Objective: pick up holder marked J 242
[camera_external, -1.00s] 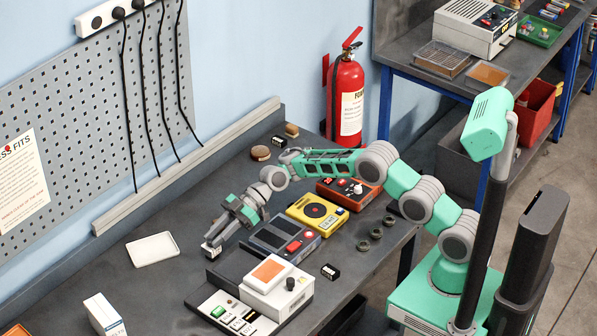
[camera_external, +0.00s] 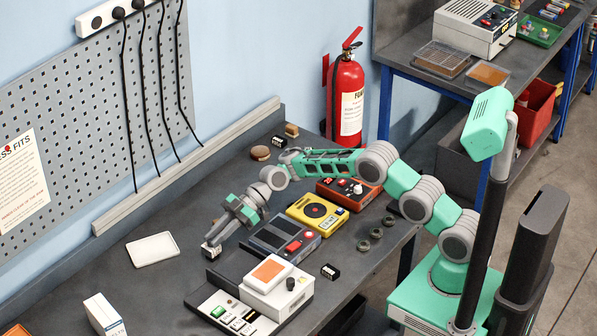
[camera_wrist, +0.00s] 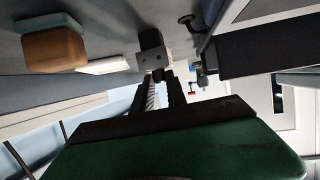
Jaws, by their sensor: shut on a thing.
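My gripper (camera_external: 215,240) is low over the grey bench, left of the grey device with a red button. It is shut on a small dark holder (camera_external: 211,252) with a white label on its face. The label is too small to read. In the wrist view, my gripper (camera_wrist: 160,82) has its two dark fingers close together on the dark block-shaped holder (camera_wrist: 151,48). I cannot tell whether the holder touches the bench. Two similar dark blocks with white labels lie elsewhere: one (camera_external: 331,272) right of the white device, one (camera_external: 279,141) at the back.
The grey device (camera_external: 285,240), yellow device (camera_external: 317,213) and red-orange device (camera_external: 347,191) stand right of my gripper. A white device (camera_external: 276,290) stands in front. A white tray (camera_external: 153,249) lies to the left, with bare bench around it. Dark rings (camera_external: 376,233) lie at right.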

